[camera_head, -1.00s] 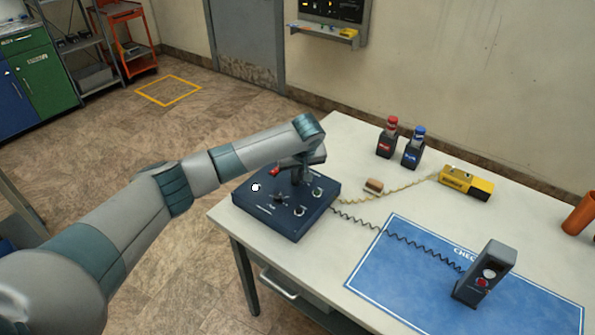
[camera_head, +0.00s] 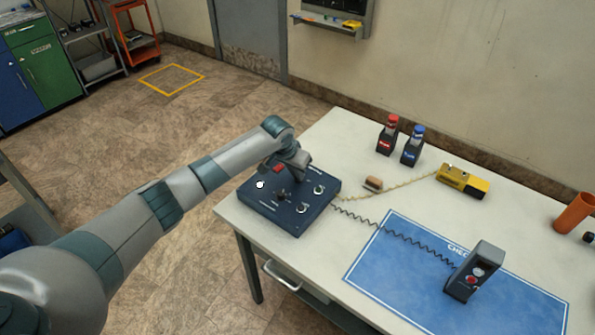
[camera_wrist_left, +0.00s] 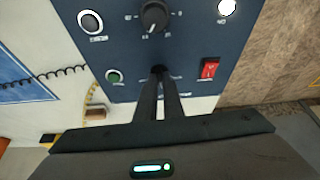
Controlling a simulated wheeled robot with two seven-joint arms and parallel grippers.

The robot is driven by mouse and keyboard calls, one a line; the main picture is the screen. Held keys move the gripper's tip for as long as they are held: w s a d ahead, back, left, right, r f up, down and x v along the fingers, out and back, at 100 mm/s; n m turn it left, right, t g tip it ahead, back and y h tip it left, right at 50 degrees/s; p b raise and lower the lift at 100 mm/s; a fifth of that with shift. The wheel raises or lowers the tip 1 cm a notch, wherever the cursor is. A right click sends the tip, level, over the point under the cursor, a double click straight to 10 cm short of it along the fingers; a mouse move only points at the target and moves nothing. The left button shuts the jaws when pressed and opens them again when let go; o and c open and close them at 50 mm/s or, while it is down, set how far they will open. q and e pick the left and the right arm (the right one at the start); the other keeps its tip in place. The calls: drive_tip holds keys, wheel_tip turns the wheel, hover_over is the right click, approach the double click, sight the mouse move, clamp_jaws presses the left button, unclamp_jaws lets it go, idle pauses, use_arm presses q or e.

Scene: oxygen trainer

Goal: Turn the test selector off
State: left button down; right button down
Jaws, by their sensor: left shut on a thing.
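The dark blue control box (camera_head: 268,213) lies flat on the table's left end. My left gripper (camera_wrist_left: 160,78) comes down onto its far part, its two fingers close together on a small dark control (camera_wrist_left: 158,69), apparently the test selector. The fingers hide most of this control, and its labels are too small to read, so its setting cannot be told. In the wrist view a black rotary knob (camera_wrist_left: 155,16) stands beyond it, a red rocker switch (camera_wrist_left: 209,68) to its right and a green lamp (camera_wrist_left: 113,76) to its left. My right gripper is not in view.
A blue mat (camera_head: 400,285) with a dark handset (camera_head: 474,272) lies to the right, joined to the box by a coiled cord (camera_head: 400,236). A red-capped bottle (camera_head: 388,135), a blue-capped bottle (camera_head: 412,147) and a yellow device (camera_head: 462,181) stand toward the back.

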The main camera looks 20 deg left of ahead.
use_arm(q)
drive_tip(key=shift+a+m, duration=0.1)
drive_tip(key=shift+m, duration=0.4)
drive_tip(key=c, duration=1.9)
unclamp_jaws()
drive_tip(key=shift+r, duration=0.15)
drive_tip(key=b+v, duration=0.4)
drive_tip(key=v, duration=1.3)
drive_tip(key=shift+a, duration=0.3)
drive_tip(key=shift+s, duration=0.1)
